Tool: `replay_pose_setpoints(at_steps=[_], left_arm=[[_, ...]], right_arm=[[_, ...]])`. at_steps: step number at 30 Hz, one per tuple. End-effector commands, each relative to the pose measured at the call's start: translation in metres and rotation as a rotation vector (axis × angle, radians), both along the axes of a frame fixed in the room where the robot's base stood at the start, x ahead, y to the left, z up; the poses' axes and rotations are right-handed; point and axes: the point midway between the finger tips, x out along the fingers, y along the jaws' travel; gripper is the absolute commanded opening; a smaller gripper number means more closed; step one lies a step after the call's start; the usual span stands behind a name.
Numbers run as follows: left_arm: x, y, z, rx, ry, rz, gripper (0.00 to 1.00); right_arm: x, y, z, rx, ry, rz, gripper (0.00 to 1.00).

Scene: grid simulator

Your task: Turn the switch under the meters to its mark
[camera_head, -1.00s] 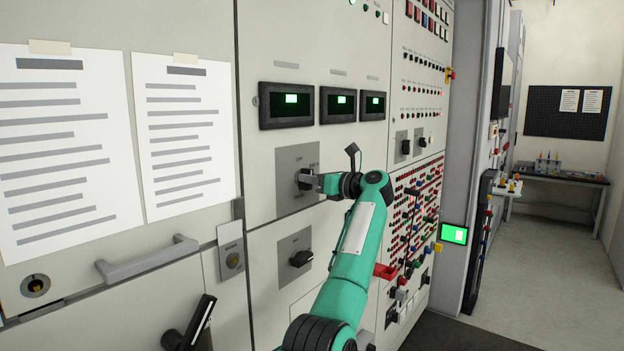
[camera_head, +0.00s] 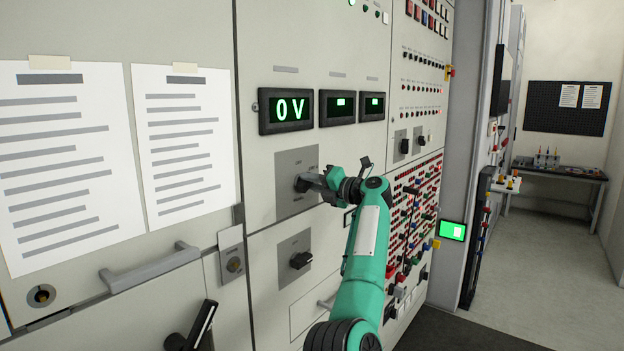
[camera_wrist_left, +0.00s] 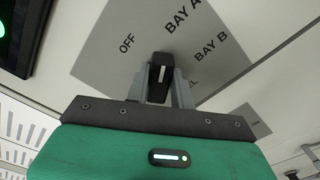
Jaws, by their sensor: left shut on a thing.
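The switch is a black knob (camera_head: 302,184) on a grey square plate (camera_head: 290,161) under the meters. In the left wrist view the knob (camera_wrist_left: 161,72) has a white line on its end, and the plate (camera_wrist_left: 120,70) reads OFF, BAY A, BAY B and a partly hidden label. The line runs nearly upright in that picture; I cannot tell exactly which label it points at. My left gripper (camera_head: 311,181) is shut on the knob, one finger on each side. The left meter (camera_head: 286,111) reads 0 V; the middle (camera_head: 338,107) and right (camera_head: 371,106) meters show green blocks.
A second knob (camera_head: 300,260) on its own plate sits below. A pull handle (camera_head: 150,268) and a dark lever (camera_head: 203,324) stick out at lower left. Two paper sheets hang on the left panels. Rows of coloured plugs (camera_head: 412,215) lie to the right. Open floor (camera_head: 540,270) is further right.

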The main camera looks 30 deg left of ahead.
Motion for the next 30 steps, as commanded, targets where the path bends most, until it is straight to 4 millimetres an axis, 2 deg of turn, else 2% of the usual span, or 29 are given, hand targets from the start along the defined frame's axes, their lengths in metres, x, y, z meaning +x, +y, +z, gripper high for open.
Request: replay_pose_setpoints(at_steps=[21,30], left_arm=[[0.001,-0.001,0.001,0.054,0.674,-0.002,0.01],[0.001,-0.001,-0.002,0.072,0.906,-0.002,0.01]], right_arm=[[0.0,0.0,0.049,0.0,0.0,0.001,0.36],[0.0,0.0,0.069,0.0,0.0,0.001,0.36]])
